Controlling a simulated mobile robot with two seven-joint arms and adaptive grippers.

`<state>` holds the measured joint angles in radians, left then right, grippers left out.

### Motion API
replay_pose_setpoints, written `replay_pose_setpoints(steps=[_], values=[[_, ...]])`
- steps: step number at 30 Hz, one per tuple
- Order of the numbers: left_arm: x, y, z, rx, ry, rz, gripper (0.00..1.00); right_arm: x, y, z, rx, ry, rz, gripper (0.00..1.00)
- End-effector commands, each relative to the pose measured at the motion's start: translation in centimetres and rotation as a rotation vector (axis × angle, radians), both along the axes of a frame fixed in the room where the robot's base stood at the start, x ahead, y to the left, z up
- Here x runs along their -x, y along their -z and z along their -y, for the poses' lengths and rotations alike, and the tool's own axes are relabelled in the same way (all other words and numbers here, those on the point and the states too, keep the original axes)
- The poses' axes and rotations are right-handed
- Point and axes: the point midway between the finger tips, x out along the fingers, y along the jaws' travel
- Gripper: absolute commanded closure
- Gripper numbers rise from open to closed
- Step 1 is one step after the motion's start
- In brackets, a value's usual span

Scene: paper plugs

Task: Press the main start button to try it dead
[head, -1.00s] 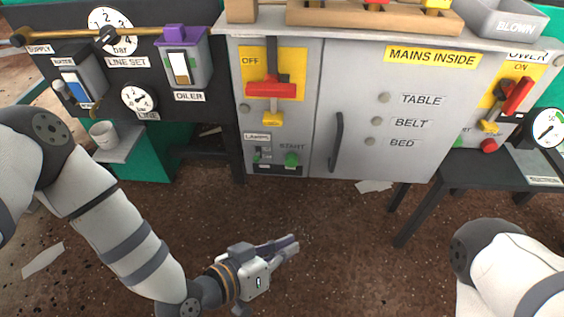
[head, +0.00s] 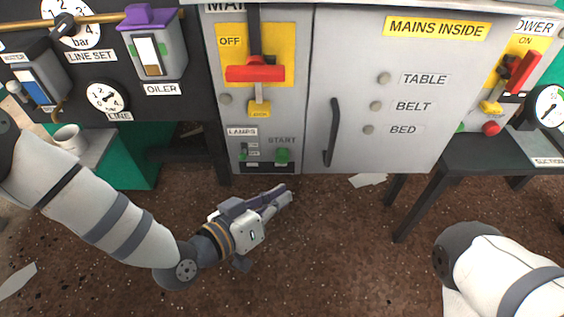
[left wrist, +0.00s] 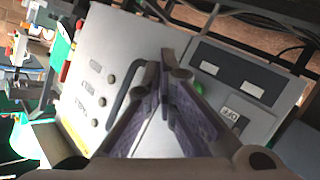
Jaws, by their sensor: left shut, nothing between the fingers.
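The green START button (head: 282,155) is at the foot of the grey mains panel, under the label START. My left gripper (head: 284,194) is shut and empty, below and in front of the button in the head view, apart from it. In the left wrist view the green button (left wrist: 197,83) shows just beside the fingertips (left wrist: 168,72), partly hidden by them. My right gripper is out of view.
The cabinet door (head: 390,60) has a dark handle (head: 334,130) right of the button and grey lamps for TABLE, BELT and BED. A LAMPS switch (head: 244,152) is close left of the button. A black table (head: 475,150) stands right.

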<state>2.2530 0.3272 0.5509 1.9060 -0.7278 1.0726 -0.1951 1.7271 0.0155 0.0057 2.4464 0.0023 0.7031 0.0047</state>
Motion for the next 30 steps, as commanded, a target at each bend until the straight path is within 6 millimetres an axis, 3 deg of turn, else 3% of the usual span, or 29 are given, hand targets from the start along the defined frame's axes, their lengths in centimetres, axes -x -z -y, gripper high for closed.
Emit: replay_pose_setpoints(steps=[6,12,30], values=[[-3.1,0.3,0.0,0.001,0.0,-0.001,1.0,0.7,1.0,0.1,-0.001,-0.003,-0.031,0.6],[-4.6,0.1,0.0,0.0,0.0,-0.001,1.0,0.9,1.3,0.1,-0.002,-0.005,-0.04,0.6],[-4.8,0.0,0.0,0.001,0.0,-0.002,1.0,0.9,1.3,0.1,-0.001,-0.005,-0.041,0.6]])
